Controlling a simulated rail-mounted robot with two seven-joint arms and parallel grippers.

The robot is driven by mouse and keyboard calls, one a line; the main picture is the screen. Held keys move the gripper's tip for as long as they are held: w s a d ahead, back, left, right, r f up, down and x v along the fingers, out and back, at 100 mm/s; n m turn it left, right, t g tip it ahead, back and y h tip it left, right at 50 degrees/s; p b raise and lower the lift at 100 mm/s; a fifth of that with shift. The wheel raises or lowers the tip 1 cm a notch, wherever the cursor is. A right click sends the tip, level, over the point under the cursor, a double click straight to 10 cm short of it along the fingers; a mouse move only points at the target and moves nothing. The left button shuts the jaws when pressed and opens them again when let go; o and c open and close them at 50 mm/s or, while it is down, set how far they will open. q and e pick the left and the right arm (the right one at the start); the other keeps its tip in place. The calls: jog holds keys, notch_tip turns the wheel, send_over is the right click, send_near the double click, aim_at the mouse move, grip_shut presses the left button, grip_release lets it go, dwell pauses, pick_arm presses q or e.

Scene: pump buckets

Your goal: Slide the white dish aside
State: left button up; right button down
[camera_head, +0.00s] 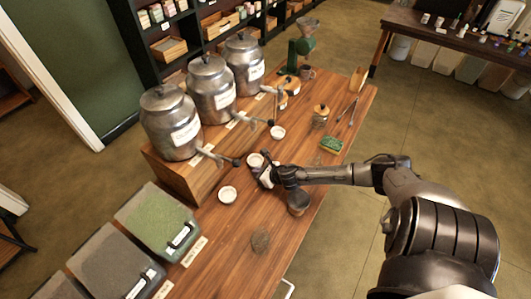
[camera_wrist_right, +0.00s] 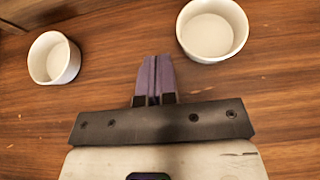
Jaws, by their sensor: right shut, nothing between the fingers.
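Several small round white dishes stand on the wooden table (camera_head: 236,255) in front of the metal urns. One dish (camera_head: 227,194) is left of my right gripper (camera_head: 264,181), another dish (camera_head: 255,160) is just above it in the picture, and a third dish (camera_head: 277,132) is farther back. The right wrist view shows an empty dish on the left (camera_wrist_right: 53,58) and a larger-looking empty dish on the right (camera_wrist_right: 212,30). My right gripper's purple fingers (camera_wrist_right: 155,80) are shut and empty, low between these two dishes and apart from both. My left gripper is not in view.
Metal urns (camera_head: 170,125) with taps stand on a wooden riser (camera_head: 175,180) behind the dishes. A dark cup (camera_head: 298,203) stands beside my right wrist. A green sponge (camera_head: 332,145) and a jar (camera_head: 320,117) lie farther back. Lidded bins (camera_head: 160,220) line the left.

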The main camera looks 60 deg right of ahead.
aim_at(249, 163)
jog(key=shift+w+d+r, duration=0.1)
jog(key=shift+w+d, duration=0.1)
jog(key=shift+w, duration=1.6)
jog(key=shift+d+b, duration=0.35)
jog(key=shift+d, duration=0.05)
jog(key=shift+s+d, duration=0.25)
jog(key=shift+d, duration=0.8)
jog(key=shift+s+d+b, duration=0.2)
jog(key=shift+d+b, duration=1)
jog(key=shift+d, duration=1.15)
jog(key=shift+d+b, duration=0.45)
jog(key=shift+d, duration=0.45)
jog(key=shift+a, duration=0.1)
